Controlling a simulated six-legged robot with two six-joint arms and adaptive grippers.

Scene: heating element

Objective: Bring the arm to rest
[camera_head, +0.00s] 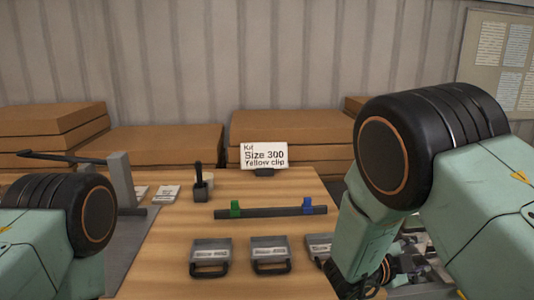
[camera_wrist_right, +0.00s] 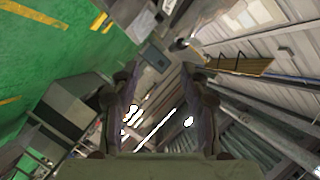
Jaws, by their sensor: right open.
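My right arm (camera_head: 375,220) is raised and bent at the right of the head view, with its lower link pointing down past the table's right edge. In the right wrist view, the two dark fingers of my right gripper (camera_wrist_right: 158,100) stand apart with nothing between them. Beyond them are the floor and a grey ribbed surface. In the head view the right gripper is mostly hidden by the arm. Only a joint of my left arm (camera_head: 60,215) shows at the lower left. My left gripper is out of view.
A wooden table (camera_head: 170,255) holds a dark bar (camera_head: 270,212) with a green clip (camera_head: 235,209) and a blue clip (camera_head: 307,206). Several grey cases (camera_head: 270,254) lie in front. A kit sign (camera_head: 264,156) stands behind. Cardboard boxes (camera_head: 170,143) line the wall. Green floor (camera_wrist_right: 45,40) shows in the wrist view.

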